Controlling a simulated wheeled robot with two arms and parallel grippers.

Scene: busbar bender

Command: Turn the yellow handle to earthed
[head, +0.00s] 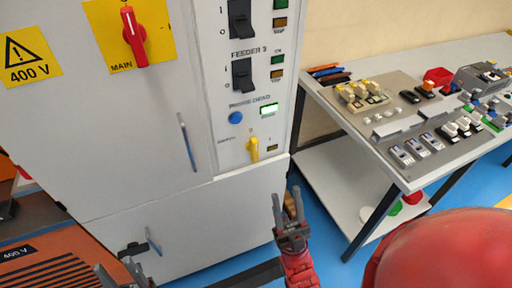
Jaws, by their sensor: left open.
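The yellow handle (253,148) sits low on the cabinet's control panel (232,157), under a blue push button (235,117) and a lit green indicator. It stands roughly upright; its small position labels are too blurred to read fully. My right gripper (287,193) is below and to the right of the handle, apart from it, with its two fingers spread and nothing between them. My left gripper (120,270) is at the bottom left edge, partly cut off, open and well away from the handle.
A red main switch (134,36) and two black feeder switches (240,19) (242,75) are higher on the cabinet. Door handles (187,142) (153,241) stick out. At right, a table (336,116) carries several parts. Blue floor shows between cabinet and table.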

